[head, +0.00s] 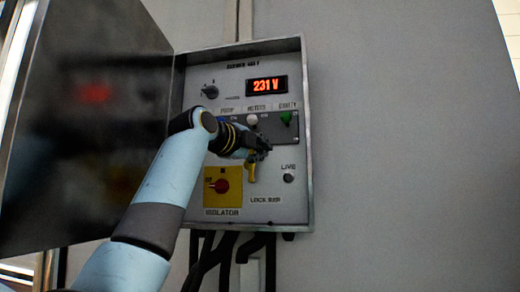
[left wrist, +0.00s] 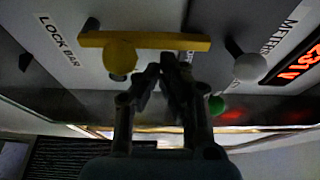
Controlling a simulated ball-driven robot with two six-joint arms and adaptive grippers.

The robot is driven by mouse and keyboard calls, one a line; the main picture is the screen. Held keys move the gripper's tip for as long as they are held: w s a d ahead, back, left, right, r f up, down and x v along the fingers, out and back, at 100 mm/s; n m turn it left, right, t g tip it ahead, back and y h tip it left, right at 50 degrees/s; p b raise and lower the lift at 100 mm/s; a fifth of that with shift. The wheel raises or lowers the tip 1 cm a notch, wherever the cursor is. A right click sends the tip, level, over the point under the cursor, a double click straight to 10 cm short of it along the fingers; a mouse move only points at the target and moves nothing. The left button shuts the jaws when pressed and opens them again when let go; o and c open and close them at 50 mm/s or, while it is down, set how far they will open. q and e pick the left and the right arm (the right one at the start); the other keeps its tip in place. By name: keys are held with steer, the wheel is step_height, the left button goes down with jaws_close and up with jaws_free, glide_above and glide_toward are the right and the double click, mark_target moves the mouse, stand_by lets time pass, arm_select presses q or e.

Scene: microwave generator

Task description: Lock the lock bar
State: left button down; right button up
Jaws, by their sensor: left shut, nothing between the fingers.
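The lock bar is a yellow bar with a round yellow knob. In the head view its lower part (head: 252,172) shows above the LOCK BAR label; its upper part is hidden behind my left gripper (head: 264,147). In the left wrist view the whole lock bar (left wrist: 165,41) lies across the panel, its knob (left wrist: 120,56) towards the end near the label. My left gripper (left wrist: 165,65) is shut and empty, its tips close to the bar's edge, beside the knob. I cannot tell whether they touch it. My right gripper is not in view.
The grey control box (head: 304,95) has its dark door (head: 85,120) swung open to the left. A display (head: 266,85) reads 231 V. Close by are a white knob (left wrist: 250,67), a green knob (left wrist: 217,104) and a red isolator switch on a yellow plate (head: 222,187).

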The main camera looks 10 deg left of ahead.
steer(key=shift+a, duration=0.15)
arm_select(q)
steer(key=shift+a, duration=0.2)
steer(key=shift+n, duration=0.3)
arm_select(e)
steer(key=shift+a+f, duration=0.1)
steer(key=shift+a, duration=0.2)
